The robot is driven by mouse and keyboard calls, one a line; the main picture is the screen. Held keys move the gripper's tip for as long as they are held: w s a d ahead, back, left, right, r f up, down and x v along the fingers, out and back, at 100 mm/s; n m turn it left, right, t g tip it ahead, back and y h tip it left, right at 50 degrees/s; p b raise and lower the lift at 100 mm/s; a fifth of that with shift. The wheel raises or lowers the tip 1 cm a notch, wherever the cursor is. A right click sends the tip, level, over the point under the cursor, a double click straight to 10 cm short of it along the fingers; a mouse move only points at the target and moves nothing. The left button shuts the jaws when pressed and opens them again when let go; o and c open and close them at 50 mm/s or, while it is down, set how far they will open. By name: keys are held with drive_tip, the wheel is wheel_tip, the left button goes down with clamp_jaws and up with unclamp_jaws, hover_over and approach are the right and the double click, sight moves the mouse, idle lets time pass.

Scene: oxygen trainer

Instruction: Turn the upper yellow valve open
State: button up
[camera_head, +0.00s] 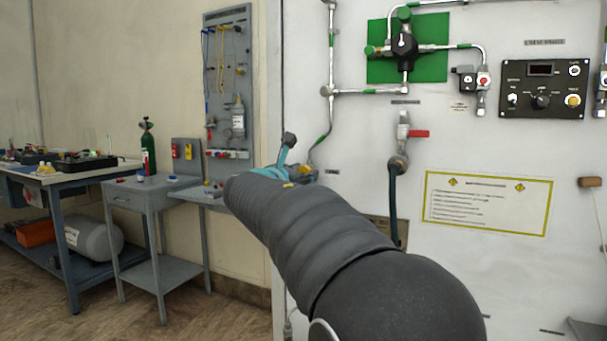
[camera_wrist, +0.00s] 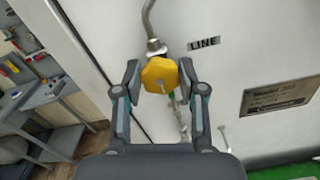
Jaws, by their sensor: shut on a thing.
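A yellow valve knob (camera_wrist: 159,77), faceted in shape, is on a metal pipe on the white panel, below a bend of the pipe and left of a "LINE" label (camera_wrist: 204,43). My gripper (camera_wrist: 160,79) has one finger on each side of the knob and is shut on it. Whether this is the upper valve cannot be told from the wrist view. In the head view my gripper (camera_head: 288,160) is at the left part of the panel, mostly behind my arm, and the knob cannot be made out clearly.
The white panel (camera_head: 460,150) carries pipes, a green plate (camera_head: 437,62), a red-handled valve (camera_head: 418,133), a black control box (camera_head: 545,88) and a yellow-edged notice (camera_head: 487,203). Grey tables (camera_head: 150,189) and a tool board (camera_head: 227,75) stand at the left. The floor before them is clear.

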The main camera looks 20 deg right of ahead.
drive_tip(key=o, duration=1.1)
drive_tip(key=shift+o, duration=0.2)
drive_tip(key=v, duration=1.2)
